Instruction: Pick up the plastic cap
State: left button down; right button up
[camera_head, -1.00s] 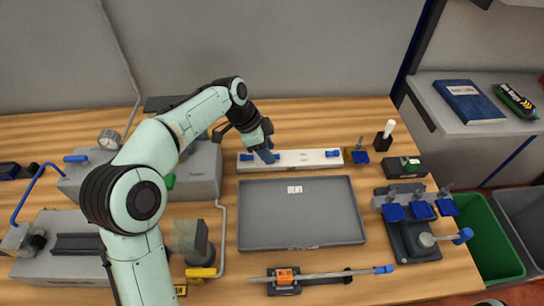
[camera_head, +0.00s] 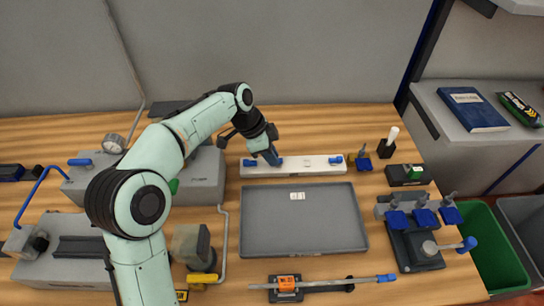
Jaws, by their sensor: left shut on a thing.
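My left gripper (camera_head: 272,158) is at the white strip (camera_head: 305,168) behind the grey tray, pointing down at its left half. It is shut on a small blue piece at its fingertips, which I take to be the plastic cap; the fingers hide most of it. I cannot tell whether the piece still touches the strip. Another blue piece (camera_head: 249,162) is on the strip's left end, and one more (camera_head: 335,161) is near its right end. My right gripper is not in view.
Grey machine blocks (camera_head: 205,175) stand at left. A fixture with blue pads (camera_head: 410,250) stands at right, by a green bin (camera_head: 495,235). A rod (camera_head: 340,282) lies at the front.

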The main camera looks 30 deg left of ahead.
pick_arm(q)
notch_tip(320, 180, up, 19)
jog(key=p, duration=0.5)
jog(key=shift+r+p, duration=0.2)
jog(key=shift+p, duration=0.1)
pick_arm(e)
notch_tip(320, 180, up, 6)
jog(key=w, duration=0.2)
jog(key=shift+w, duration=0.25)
pick_arm(q)
jog(key=shift+f, duration=0.15)
